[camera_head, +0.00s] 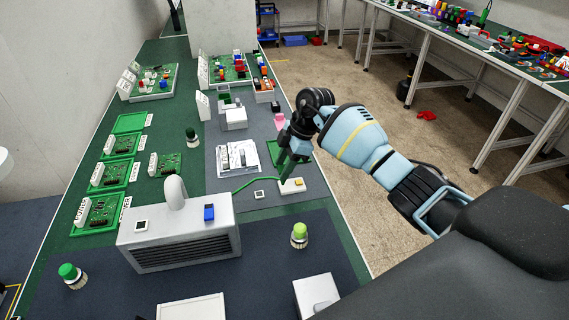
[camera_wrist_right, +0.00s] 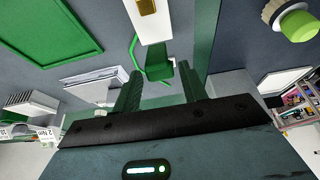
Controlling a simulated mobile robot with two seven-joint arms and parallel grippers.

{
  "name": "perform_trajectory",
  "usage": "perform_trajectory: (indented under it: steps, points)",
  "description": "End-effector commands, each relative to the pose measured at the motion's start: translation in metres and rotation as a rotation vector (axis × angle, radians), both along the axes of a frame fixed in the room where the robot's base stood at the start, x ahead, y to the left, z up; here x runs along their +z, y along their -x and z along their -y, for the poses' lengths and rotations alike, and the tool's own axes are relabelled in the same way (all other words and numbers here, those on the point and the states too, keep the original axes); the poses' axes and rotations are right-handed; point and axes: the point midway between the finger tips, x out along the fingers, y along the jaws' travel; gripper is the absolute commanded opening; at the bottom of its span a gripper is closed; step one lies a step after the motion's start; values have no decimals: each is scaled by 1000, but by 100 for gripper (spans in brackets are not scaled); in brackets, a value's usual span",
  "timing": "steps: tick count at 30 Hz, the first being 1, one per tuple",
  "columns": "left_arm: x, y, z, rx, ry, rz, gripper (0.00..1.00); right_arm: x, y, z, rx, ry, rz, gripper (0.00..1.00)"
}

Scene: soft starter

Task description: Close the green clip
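A white block (camera_head: 291,186) with a yellow part on top lies on the dark mat, and a green cable (camera_head: 252,180) runs to it. In the right wrist view the white block (camera_wrist_right: 152,20) shows at the top, with the green clip (camera_wrist_right: 160,76) at its near end. My right gripper (camera_wrist_right: 161,80) is open, with a finger on each side of the green clip and visible gaps between. In the head view my right gripper (camera_head: 281,165) points down at the cable end of the block, where the clip is largely hidden. My left gripper is not in view.
A grey vented box (camera_head: 180,240) with a curved handle stands to the front left. A green-topped knob (camera_head: 299,235) stands in front of the block. A white device (camera_head: 238,158) and a green tray (camera_head: 290,152) lie behind it. The table's right edge is close.

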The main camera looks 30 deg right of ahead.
Motion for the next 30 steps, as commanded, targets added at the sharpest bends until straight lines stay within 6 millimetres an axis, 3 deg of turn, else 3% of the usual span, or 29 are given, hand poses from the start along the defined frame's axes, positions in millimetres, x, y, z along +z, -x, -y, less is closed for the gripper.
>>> perform_trajectory:
  steps: [1, 8, 20, 30]
  points:
    - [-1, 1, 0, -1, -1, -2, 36, 0, 0, 0, 0, 0, 0, 36]
    - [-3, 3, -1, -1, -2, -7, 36, 0, 0, 0, 0, 0, -1, 8]
    - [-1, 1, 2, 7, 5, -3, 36, -2, 3, 8, -2, -85, 20, 8]
    - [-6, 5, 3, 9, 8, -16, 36, -12, 8, 28, -7, -354, 86, 8]
